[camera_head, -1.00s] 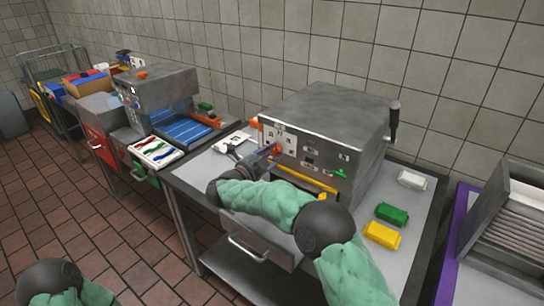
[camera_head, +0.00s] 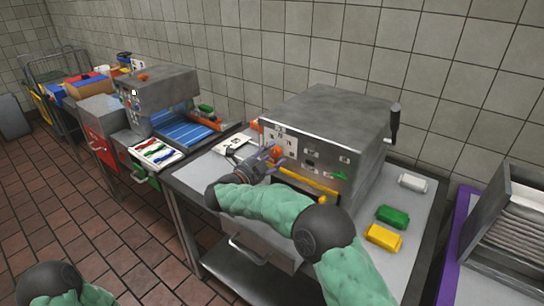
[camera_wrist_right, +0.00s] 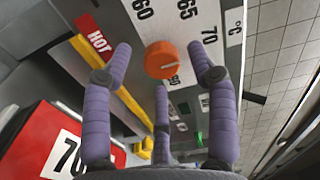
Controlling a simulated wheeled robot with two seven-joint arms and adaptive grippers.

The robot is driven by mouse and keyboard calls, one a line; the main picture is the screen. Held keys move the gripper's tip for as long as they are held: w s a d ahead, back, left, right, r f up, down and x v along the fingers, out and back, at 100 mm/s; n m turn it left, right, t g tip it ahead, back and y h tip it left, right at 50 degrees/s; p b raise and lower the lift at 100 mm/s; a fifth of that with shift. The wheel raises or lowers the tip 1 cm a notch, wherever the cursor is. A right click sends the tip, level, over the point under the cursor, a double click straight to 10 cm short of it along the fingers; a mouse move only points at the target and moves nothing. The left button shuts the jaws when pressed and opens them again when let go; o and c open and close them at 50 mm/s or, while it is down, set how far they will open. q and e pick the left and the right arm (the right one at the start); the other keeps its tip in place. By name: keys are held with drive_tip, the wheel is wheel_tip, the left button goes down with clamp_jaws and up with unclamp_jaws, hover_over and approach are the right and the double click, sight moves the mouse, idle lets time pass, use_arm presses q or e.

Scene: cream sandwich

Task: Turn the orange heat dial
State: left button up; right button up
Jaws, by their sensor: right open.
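The orange heat dial (camera_head: 277,152) is on the front panel of a grey metal machine (camera_head: 325,108). In the right wrist view the round dial (camera_wrist_right: 160,60) has a pale pointer line, with the numbers 60, 65 and 70 on the white panel around it. My right gripper (camera_head: 268,157) is in front of the panel, close to the dial. In the wrist view its purple fingers (camera_wrist_right: 159,48) are spread, two flanking the dial and one below it. They look open and empty; whether any touches the dial I cannot tell. My left gripper is out of view.
A yellow bar (camera_head: 308,180) runs along the panel below the dial. White (camera_head: 412,183), green (camera_head: 391,216) and yellow (camera_head: 383,237) blocks lie on the table right of the machine. A black-handled lever (camera_head: 394,122) stands at its right side. A second machine (camera_head: 150,88) stands left.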

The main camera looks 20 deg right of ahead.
drive_tip(key=v, duration=1.1)
drive_tip(key=shift+s+a, duration=0.1)
